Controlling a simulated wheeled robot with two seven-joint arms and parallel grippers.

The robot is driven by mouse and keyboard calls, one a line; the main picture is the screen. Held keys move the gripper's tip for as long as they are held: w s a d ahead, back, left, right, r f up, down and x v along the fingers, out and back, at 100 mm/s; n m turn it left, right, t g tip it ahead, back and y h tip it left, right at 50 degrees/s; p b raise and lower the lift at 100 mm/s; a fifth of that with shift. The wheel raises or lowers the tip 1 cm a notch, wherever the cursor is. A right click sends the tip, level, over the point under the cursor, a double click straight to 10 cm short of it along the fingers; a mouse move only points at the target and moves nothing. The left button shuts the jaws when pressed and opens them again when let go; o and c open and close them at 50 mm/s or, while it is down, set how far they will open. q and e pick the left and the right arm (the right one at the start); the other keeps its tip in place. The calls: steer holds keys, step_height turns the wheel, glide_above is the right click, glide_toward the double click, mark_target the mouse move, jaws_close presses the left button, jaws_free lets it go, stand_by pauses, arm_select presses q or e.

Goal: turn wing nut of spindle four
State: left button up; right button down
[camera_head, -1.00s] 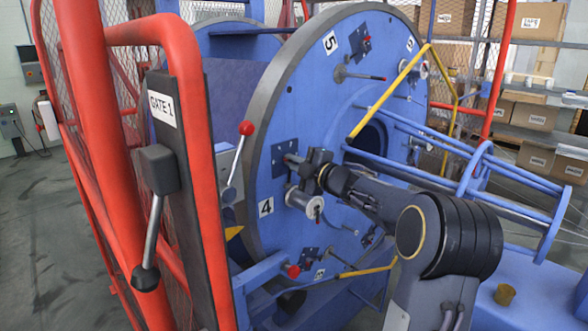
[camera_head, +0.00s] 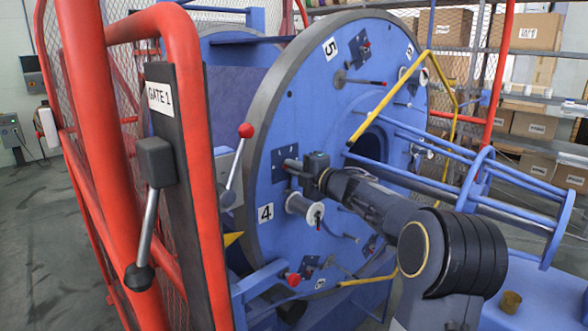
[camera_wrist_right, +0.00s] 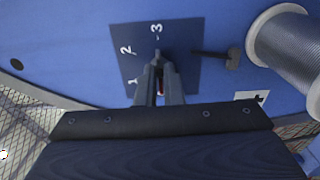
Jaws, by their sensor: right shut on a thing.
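The wing nut of spindle four sits on a dark plate (camera_wrist_right: 190,75) marked 1, 2 and 3, which also shows in the head view (camera_head: 279,180) above the "4" label (camera_head: 266,213). My right gripper (camera_wrist_right: 160,68) is shut on the wing nut at the plate's middle. Its fingers cover most of the nut; a small red part shows between them. The right gripper (camera_head: 292,164) reaches the disc from the right in the head view. A dark T-shaped handle (camera_wrist_right: 232,59) sticks out beside the plate. My left gripper is not in view.
A wire spool (camera_head: 304,204) sits just below my right gripper and shows close by in the wrist view (camera_wrist_right: 290,55). A yellow bar (camera_head: 388,98) and blue tubes (camera_head: 440,140) lie near the arm. A red gate frame (camera_head: 185,50) stands at left.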

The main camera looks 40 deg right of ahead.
steer(key=c, duration=1.6)
jaws_free()
steer(key=shift+o, duration=0.2)
steer(key=s, duration=0.7)
steer(key=shift+s+d, duration=0.3)
steer(key=shift+s, duration=0.1)
